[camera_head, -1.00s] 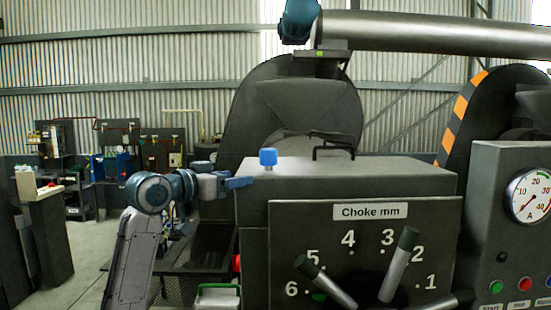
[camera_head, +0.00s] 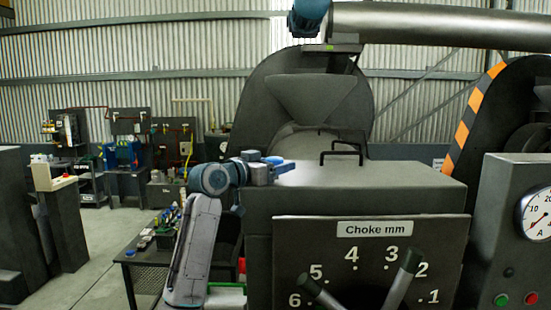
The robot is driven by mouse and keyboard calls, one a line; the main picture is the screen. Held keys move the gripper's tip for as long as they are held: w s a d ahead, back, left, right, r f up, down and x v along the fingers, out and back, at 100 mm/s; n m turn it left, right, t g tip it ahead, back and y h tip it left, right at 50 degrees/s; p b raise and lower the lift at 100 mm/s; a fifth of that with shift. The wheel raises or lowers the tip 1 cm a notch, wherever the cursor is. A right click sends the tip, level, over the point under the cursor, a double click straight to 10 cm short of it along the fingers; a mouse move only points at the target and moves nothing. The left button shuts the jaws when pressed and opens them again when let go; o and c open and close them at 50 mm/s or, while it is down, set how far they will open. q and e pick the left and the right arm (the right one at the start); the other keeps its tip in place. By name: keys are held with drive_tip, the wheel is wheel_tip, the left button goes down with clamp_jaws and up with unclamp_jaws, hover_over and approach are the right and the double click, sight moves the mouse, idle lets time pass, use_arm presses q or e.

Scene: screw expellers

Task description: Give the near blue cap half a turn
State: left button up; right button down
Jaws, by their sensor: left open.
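The near blue cap (camera_head: 274,159) sits on top of the dark machine housing, near its left front corner. Only its upper part shows; the rest is hidden behind my gripper. My left gripper (camera_head: 284,168) reaches in from the left and is open. Its fingers are level with the cap and overlap it in the head view. I cannot tell whether they touch it. My right gripper is not in view.
The machine housing (camera_head: 400,185) has a black handle (camera_head: 343,147) on its top, right of the cap. The choke panel (camera_head: 372,263) with levers faces me. A gauge panel (camera_head: 512,235) stands at right. A cluttered bench (camera_head: 150,258) stands left.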

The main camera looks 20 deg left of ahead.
use_arm(q)
drive_tip(key=shift+s+a, duration=0.1)
drive_tip(key=shift+a, duration=0.05)
drive_tip(key=c, duration=1)
drive_tip(key=shift+o, duration=0.2)
